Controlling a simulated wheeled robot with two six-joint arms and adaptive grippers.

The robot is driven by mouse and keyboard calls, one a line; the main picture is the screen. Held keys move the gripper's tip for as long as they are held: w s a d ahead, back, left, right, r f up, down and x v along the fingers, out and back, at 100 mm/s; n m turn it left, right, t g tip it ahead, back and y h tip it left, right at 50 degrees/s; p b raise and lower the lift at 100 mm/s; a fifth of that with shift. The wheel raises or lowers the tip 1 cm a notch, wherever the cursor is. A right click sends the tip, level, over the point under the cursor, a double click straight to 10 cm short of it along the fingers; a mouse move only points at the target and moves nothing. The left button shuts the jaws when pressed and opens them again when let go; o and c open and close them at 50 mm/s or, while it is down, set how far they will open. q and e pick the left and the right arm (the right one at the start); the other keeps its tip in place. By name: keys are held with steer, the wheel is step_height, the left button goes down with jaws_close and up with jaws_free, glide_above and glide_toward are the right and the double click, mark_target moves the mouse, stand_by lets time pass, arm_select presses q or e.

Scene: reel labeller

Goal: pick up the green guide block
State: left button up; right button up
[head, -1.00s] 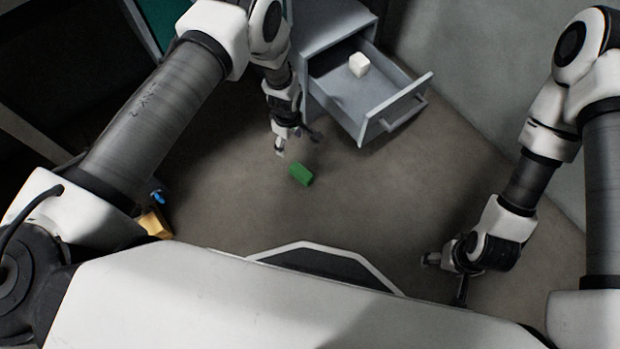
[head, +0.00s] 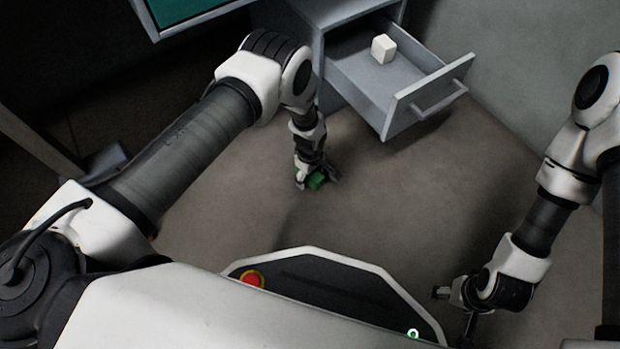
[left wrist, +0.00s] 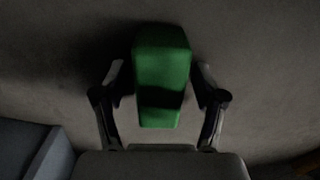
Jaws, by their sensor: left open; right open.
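The green guide block (head: 316,182) lies on the floor, partly hidden by my left gripper (head: 317,180) in the head view. In the left wrist view the green block (left wrist: 162,65) sits between the two open fingers of the left gripper (left wrist: 160,85), one finger on each side. A narrow gap shows at the right finger; at the left finger I cannot tell whether it touches. My right gripper (head: 454,308) is open and empty at the lower right of the head view, far from the block.
A grey cabinet with an open drawer (head: 425,98) stands behind and to the right of my left gripper. The floor (head: 400,200) between my arms is clear.

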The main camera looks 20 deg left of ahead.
arm_select(q)
steer(key=shift+r, duration=0.15)
steer(key=c, duration=1.3)
